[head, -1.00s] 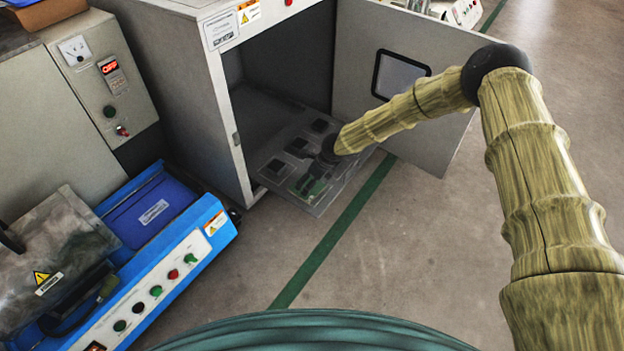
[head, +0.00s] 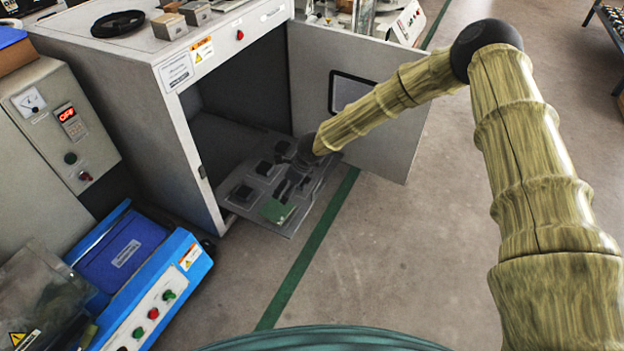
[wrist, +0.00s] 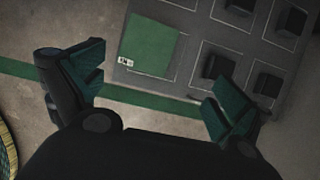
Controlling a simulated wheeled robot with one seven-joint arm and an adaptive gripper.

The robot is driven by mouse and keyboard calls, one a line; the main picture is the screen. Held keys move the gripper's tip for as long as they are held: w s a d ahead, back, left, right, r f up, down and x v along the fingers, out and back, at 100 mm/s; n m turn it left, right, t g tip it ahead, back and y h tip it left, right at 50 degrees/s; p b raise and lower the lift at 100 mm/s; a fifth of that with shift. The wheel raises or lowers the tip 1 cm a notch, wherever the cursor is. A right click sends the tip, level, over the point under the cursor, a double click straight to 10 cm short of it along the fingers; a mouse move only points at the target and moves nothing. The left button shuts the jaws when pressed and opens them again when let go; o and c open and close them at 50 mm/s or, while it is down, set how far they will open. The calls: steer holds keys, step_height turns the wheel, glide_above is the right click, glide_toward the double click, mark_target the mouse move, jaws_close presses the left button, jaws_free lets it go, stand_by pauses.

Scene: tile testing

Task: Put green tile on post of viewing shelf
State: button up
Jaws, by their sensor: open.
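The flat square green tile (head: 278,210) sits at the front corner of the grey viewing shelf (head: 288,229), which sticks out of the open cabinet. In the wrist view the tile (wrist: 150,45) covers one corner place of the shelf (wrist: 200,32). Any post under it is hidden, and I cannot tell how it rests. Several black posts (wrist: 217,64) stand bare in the other marked places. My gripper (head: 292,184) is over the shelf, just behind the tile in the head view. In the wrist view my gripper (wrist: 155,90) has its fingers wide apart, empty and clear of the tile.
The cabinet (head: 130,95) stands left of and behind the shelf, with its windowed door (head: 385,125) swung open behind my arm. A blue machine with buttons (head: 150,300) is at the lower left. Open floor (head: 400,250) lies to the right, crossed by a green line.

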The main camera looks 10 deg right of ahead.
steer(key=s+d+f+n+g+h, duration=0.1)
steer(key=s+d+f+n, duration=0.25)
steer(key=s, duration=0.55)
steer(key=s+d+f+n+h, duration=0.25)
steer(key=s+f+n, duration=0.2)
steer(key=s, duration=0.35)
steer(key=s+d+f+n+g+h, duration=0.1)
steer(key=s+d+f+n, duration=0.3)
steer(key=s, duration=0.5)
steer(key=s+d+r+n, duration=0.1)
steer(key=s+d+n, duration=0.1)
steer(key=s+n, duration=0.2)
steer(key=s+d+r+n, duration=0.2)
steer(key=s+d+n, duration=0.1)
steer(key=s, duration=0.8)
steer(key=s+d+r+n, duration=0.1)
steer(key=s+d+n, duration=0.2)
steer(key=s+n, duration=0.2)
steer(key=s, duration=0.3)
steer(key=shift+d+r+n+g+y, duration=0.2)
steer(key=shift+r+n+g+y, duration=0.1)
steer(key=shift+r+n+y, duration=0.1)
steer(key=shift+f, duration=0.1)
